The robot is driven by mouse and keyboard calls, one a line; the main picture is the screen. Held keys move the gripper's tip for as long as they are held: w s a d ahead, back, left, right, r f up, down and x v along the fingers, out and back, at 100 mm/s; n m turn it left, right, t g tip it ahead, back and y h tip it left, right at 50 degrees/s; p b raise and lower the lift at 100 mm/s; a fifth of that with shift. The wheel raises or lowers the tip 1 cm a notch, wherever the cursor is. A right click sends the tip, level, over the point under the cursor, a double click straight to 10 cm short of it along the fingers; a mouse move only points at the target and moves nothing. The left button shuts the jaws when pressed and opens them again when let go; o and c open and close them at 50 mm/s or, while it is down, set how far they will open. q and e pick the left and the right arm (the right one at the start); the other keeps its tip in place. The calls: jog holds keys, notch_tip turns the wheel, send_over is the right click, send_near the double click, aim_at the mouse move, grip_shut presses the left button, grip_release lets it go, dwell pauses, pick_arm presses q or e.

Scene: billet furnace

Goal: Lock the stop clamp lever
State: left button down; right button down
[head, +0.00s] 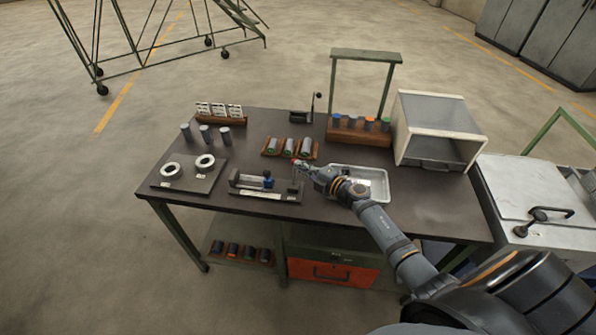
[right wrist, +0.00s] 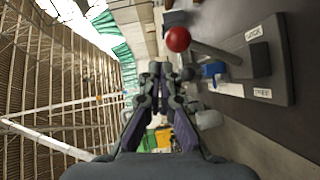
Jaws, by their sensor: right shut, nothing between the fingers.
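The stop clamp lever (right wrist: 215,52) is a grey rod with a red ball knob (right wrist: 177,39). It stands out from a dark block (right wrist: 261,60) between a LOCK label (right wrist: 254,33) and a FREE label (right wrist: 262,93). In the right wrist view its knob end lies slightly toward the LOCK side; its exact angle is unclear. In the head view the red knob (head: 295,162) shows above the right end of the fixture plate (head: 265,194). My right gripper (head: 301,166) is shut and empty right beside the knob; contact cannot be told. Its fingers also show in the right wrist view (right wrist: 160,72). My left gripper is out of view.
A blue part (head: 268,182) sits on the fixture. A metal tray (head: 375,180) lies under my right arm. A wooden rack of cylinders (head: 290,149) stands behind the fixture. A plate with two rings (head: 190,172) lies left. A white-framed box (head: 437,130) stands right.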

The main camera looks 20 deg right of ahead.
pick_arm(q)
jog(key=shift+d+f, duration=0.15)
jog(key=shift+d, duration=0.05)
pick_arm(e)
jog(key=shift+w+d+f, duration=0.1)
jog(key=shift+w+d, duration=0.6)
jog(key=shift+w, duration=0.3)
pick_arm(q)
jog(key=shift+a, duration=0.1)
